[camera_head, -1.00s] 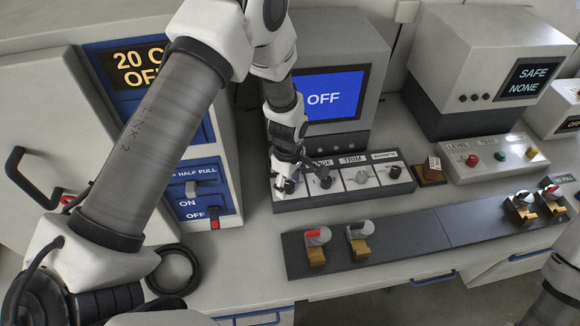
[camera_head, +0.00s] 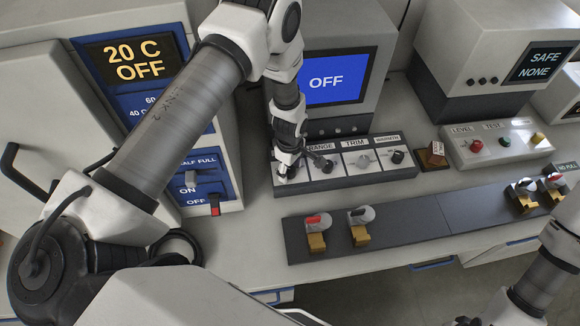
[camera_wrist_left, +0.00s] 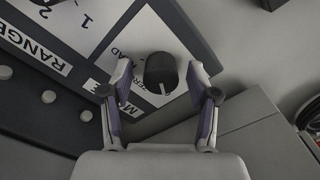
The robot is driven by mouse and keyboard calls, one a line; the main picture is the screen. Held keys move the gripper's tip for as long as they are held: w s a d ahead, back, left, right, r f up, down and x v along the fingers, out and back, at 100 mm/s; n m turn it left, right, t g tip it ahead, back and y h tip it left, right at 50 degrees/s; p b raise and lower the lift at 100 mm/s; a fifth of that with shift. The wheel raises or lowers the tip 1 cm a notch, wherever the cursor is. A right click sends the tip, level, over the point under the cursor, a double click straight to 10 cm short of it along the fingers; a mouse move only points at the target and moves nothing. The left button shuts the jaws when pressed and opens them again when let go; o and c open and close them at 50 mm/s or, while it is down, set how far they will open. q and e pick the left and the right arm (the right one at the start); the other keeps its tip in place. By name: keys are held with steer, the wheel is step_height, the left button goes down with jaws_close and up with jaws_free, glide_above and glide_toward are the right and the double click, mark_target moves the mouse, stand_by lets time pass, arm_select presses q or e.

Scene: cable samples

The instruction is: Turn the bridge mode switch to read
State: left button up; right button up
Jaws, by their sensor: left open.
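The bridge mode switch (camera_wrist_left: 160,70) is a dark round knob with a white pointer line, at the left end of the bridge's front panel (camera_head: 360,175). In the left wrist view its line points toward the bottom of the picture. Small lettering around it is partly hidden and hard to read. My left gripper (camera_head: 287,165) is over this end of the panel and hides the knob in the head view. In the left wrist view my left gripper (camera_wrist_left: 160,80) is open, with a finger on each side of the knob and gaps visible. The bridge screen (camera_head: 330,78) reads OFF.
The RANGE knob (camera_head: 326,165) stands close to the right of my gripper. The TRIM knob (camera_head: 363,161) is further right. A grey strip (camera_head: 400,222) with lever clamps lies in front. A blue-panelled cabinet (camera_head: 190,170) stands at left.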

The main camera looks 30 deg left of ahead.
arm_select(q)
steer(key=shift+s+d, duration=0.1)
jaws_close()
